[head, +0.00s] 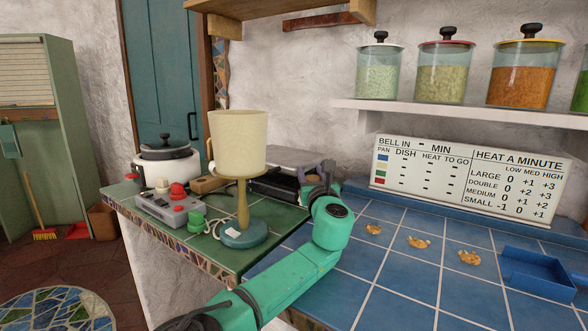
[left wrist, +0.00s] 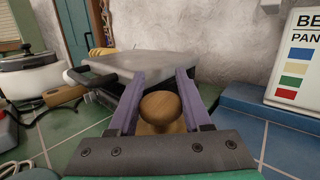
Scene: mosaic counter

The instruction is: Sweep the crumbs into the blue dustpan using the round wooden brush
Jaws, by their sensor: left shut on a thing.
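My left gripper (head: 322,172) is over the back of the counter, behind the lamp's right side, with its arm reaching in from below. In the left wrist view its purple fingers (left wrist: 160,86) are shut on the round wooden brush (left wrist: 160,106), whose rounded knob shows between them. The brush's bristles are hidden, and I cannot make the brush out in the head view. Three small tan crumb piles, left (head: 373,229), middle (head: 419,242) and right (head: 469,257), lie on the blue tiles. The blue dustpan (head: 540,278) lies to their right. My right gripper is not in view.
A lamp (head: 238,145) stands on the green tiles, left of my arm. A grey control box (head: 168,208), a white pot (head: 166,165) and a grey-lidded appliance (left wrist: 140,66) are nearby. A sign (head: 468,182) stands against the wall behind the crumbs. Blue tiles around the crumbs are clear.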

